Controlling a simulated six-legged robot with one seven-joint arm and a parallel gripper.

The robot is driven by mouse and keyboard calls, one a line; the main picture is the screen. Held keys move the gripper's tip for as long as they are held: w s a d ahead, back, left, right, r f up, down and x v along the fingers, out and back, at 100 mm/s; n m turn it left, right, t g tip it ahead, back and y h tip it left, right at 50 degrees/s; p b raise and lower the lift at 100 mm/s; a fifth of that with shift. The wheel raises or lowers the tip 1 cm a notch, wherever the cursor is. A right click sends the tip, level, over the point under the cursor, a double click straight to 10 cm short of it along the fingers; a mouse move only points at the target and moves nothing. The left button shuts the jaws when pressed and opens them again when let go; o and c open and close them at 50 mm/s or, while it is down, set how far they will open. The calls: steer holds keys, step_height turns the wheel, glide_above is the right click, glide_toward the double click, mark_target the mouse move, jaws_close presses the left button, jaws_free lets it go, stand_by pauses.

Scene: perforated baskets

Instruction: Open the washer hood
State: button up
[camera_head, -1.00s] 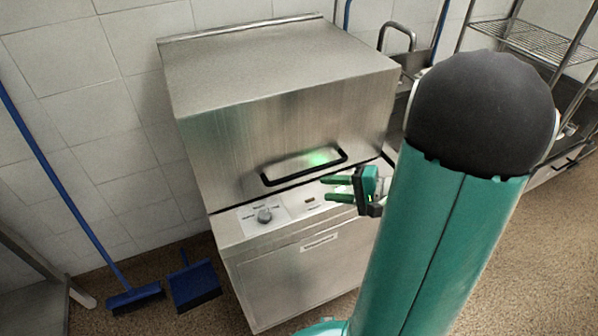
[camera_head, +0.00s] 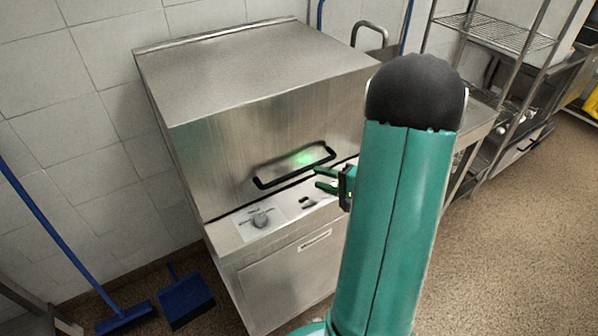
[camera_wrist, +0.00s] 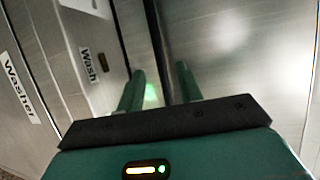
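The steel washer hood (camera_head: 240,140) is down on the washer body (camera_head: 285,280). Its black bar handle (camera_head: 293,167) runs along the lower front edge of the hood. My gripper (camera_head: 317,179) is just below and in front of the handle's right end, with its two green fingers apart and nothing seen between them. In the wrist view the open fingers (camera_wrist: 160,80) point at the seam between the panel marked "Wash" (camera_wrist: 95,65) and the hood front (camera_wrist: 240,60). The handle cannot be made out in the wrist view.
A blue broom (camera_head: 125,318) and blue dustpan (camera_head: 185,300) stand on the floor at left. A sink tap (camera_head: 370,32) and wire shelf (camera_head: 495,28) are at right. Open floor lies at right.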

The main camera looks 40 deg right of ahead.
mark_target(303, 172)
steer(key=x, duration=0.7)
steer(key=shift+w+a, duration=0.1)
steer(key=shift+w, duration=0.15)
jaws_close()
